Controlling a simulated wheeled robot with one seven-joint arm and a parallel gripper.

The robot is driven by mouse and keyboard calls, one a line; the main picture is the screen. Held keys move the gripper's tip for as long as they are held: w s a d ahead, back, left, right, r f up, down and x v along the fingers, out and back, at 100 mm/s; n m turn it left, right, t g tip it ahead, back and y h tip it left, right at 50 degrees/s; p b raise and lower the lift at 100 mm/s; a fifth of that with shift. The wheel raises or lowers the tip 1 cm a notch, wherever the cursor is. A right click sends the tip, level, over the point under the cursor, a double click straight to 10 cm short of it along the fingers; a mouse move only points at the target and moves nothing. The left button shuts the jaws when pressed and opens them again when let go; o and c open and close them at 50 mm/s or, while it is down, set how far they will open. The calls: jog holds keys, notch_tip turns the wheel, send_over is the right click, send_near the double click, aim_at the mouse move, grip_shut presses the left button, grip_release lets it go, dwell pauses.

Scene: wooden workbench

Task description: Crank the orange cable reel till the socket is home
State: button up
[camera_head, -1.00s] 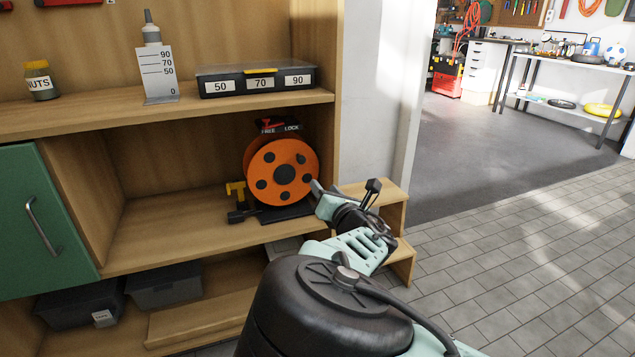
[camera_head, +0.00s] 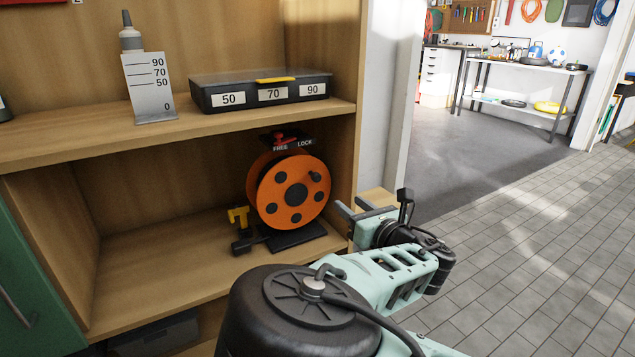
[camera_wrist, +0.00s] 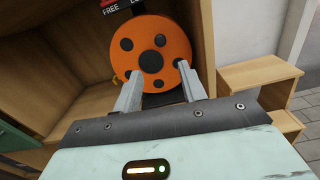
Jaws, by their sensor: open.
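The orange cable reel (camera_head: 290,204) stands on a black base on the lower shelf, with dark holes in its face and a small dark crank knob (camera_head: 315,177) at its upper right. A red lever (camera_head: 285,138) sits above it by the words FREE and LOCK; its exact setting is hard to tell. A black socket piece (camera_head: 243,246) lies at the lower left, beside a yellow bracket (camera_head: 238,216). My gripper (camera_head: 350,212) is open and empty, right of and in front of the reel. In the wrist view the reel (camera_wrist: 152,85) is ahead, beyond the open fingers (camera_wrist: 160,93).
The upper shelf holds a case marked 50, 70, 90 (camera_head: 260,92) and a height gauge (camera_head: 149,88) with a bottle behind it. The cabinet's right side panel (camera_head: 362,90) stands close to my gripper. Wooden steps (camera_wrist: 262,80) are at the right.

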aim_at(318, 179)
jog(key=b+x, duration=0.1)
jog(key=x, duration=1.3)
jog(key=shift+c, duration=0.2)
jog(key=shift+b, duration=0.3)
grip_shut()
